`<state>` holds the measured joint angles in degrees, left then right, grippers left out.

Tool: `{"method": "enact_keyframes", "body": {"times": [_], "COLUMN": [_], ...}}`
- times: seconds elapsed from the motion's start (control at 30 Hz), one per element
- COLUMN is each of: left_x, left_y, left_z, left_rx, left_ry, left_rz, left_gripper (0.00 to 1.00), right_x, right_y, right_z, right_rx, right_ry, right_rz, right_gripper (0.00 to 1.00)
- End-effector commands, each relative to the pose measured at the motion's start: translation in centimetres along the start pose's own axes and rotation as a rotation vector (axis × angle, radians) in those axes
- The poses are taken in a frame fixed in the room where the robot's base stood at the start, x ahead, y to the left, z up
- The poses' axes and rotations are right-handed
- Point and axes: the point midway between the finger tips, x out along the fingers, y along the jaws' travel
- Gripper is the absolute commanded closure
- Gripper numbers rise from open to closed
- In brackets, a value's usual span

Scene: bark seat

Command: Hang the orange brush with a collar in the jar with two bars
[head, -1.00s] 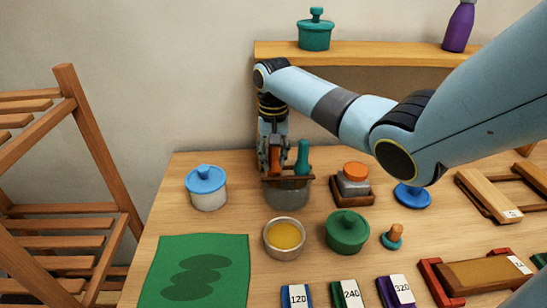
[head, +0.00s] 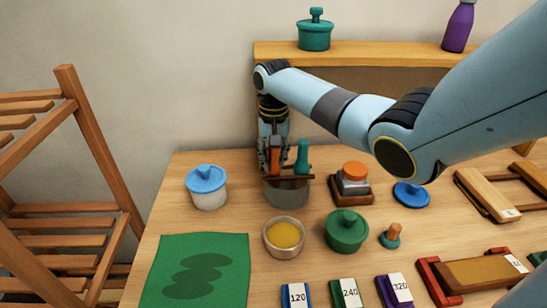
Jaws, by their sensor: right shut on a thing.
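The jar with two bars (head: 288,194) is a glass jar with brown bars across its top, at the back middle of the table. A teal-handled brush (head: 302,157) stands upright in it on the right. My right gripper (head: 271,164) is above the jar's left part, shut on the orange brush (head: 275,160). Only a bit of the orange handle shows between the fingers. The collar and bristles are hidden, so I cannot tell whether the collar rests on the bars. My left gripper is not in view.
A blue-lidded jar (head: 207,187) stands left of the jar. A stacked block with an orange top (head: 354,178) is on the right. A green mat (head: 195,271) lies front left.

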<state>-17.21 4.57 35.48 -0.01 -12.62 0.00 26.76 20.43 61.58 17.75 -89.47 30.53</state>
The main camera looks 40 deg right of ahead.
Motion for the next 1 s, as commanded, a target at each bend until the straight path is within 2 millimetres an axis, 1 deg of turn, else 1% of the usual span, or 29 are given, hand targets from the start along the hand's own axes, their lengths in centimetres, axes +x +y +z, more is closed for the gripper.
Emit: {"method": "enact_keyframes", "body": {"times": [0.27, 0.3, 0.47, 0.5, 0.67, 0.8, 1.0], "left_x": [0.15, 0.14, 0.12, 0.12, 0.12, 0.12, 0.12], "left_y": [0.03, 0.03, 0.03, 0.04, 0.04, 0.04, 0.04], "left_z": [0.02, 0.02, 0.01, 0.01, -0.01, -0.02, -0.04], "left_rx": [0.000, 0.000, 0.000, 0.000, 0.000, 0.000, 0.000], "left_ry": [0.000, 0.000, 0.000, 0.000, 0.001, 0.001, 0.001], "left_rz": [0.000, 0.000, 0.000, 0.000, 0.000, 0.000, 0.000], "left_gripper": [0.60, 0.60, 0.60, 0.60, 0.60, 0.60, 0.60], "right_x": [0.54, 0.52, 0.51, 0.51, 0.51, 0.53, 0.53], "right_y": [-0.03, -0.03, -0.03, -0.02, -0.02, -0.01, -0.01], "right_z": [0.00, -0.02, -0.01, -0.01, -0.01, 0.00, 0.00], "right_rx": [0.000, 0.000, 0.000, 0.000, 0.000, 0.000, 0.000], "right_ry": [0.000, 0.000, 0.000, 0.000, 0.000, 0.000, 0.000], "right_rz": [0.000, 0.000, 0.000, 0.000, 0.000, 0.000, 0.000], "right_gripper": [1.00, 0.73, 0.53, 0.50, 0.50, 0.35, 0.35]}}
